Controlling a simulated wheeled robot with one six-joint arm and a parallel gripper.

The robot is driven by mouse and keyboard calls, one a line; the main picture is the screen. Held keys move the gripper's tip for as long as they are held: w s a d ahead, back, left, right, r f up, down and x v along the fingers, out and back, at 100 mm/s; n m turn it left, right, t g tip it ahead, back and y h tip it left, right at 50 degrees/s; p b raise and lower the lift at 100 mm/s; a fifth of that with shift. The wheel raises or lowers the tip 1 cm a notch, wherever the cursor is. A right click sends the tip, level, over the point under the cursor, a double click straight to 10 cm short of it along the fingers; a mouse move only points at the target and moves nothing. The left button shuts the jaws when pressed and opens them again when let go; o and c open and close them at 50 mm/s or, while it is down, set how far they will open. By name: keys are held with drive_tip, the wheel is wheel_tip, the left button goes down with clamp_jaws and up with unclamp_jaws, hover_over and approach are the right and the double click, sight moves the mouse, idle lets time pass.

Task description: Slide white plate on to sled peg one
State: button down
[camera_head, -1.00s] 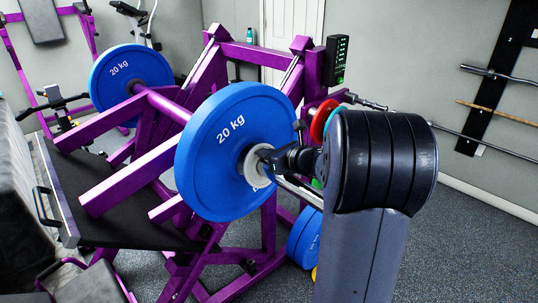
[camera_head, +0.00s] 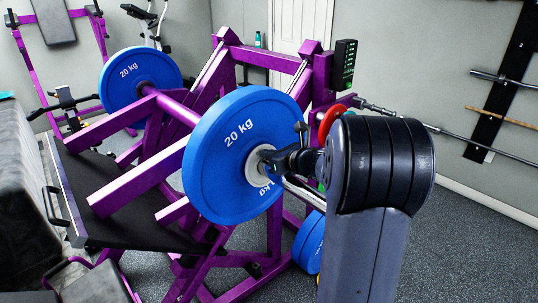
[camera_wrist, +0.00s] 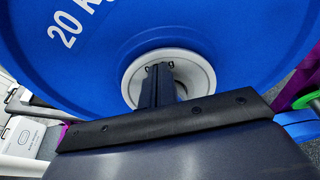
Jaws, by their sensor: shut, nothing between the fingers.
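A white disc or ring (camera_head: 255,173) sits flat at the centre of the near blue 20 kg plate (camera_head: 215,155) on the purple sled machine. I cannot tell whether it is a separate small white plate or the blue plate's hub. It also shows in the wrist view (camera_wrist: 206,75), around the line of my fingers. My gripper (camera_head: 266,163) is shut and empty, its tips right in front of the white disc's middle. In the wrist view the dark fingers (camera_wrist: 158,70) cover that middle. Any peg end there is hidden, and contact cannot be told.
The purple sled frame (camera_head: 130,186) fills the left and centre. A second blue plate (camera_head: 122,85) hangs on its far side. Blue plates (camera_head: 308,243) and a red plate (camera_head: 331,120) are stored low and behind my arm. Barbells (camera_head: 500,78) hang on the right wall. The floor at right is clear.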

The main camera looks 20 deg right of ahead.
drive_tip(key=shift+s+d, duration=0.4)
drive_tip(key=shift+s, duration=0.65)
drive_tip(key=shift+s+d, duration=0.35)
drive_tip(key=shift+s, duration=0.75)
drive_tip(key=shift+s+d, duration=0.4)
drive_tip(key=shift+s, duration=0.65)
drive_tip(key=shift+w, duration=0.15)
drive_tip(key=shift+w+a, duration=0.35)
drive_tip(key=shift+w, duration=0.55)
drive_tip(key=shift+w+a, duration=0.3)
drive_tip(key=shift+w, duration=0.55)
drive_tip(key=shift+w+a, duration=0.35)
drive_tip(key=shift+w, duration=0.55)
drive_tip(key=shift+s, duration=0.1)
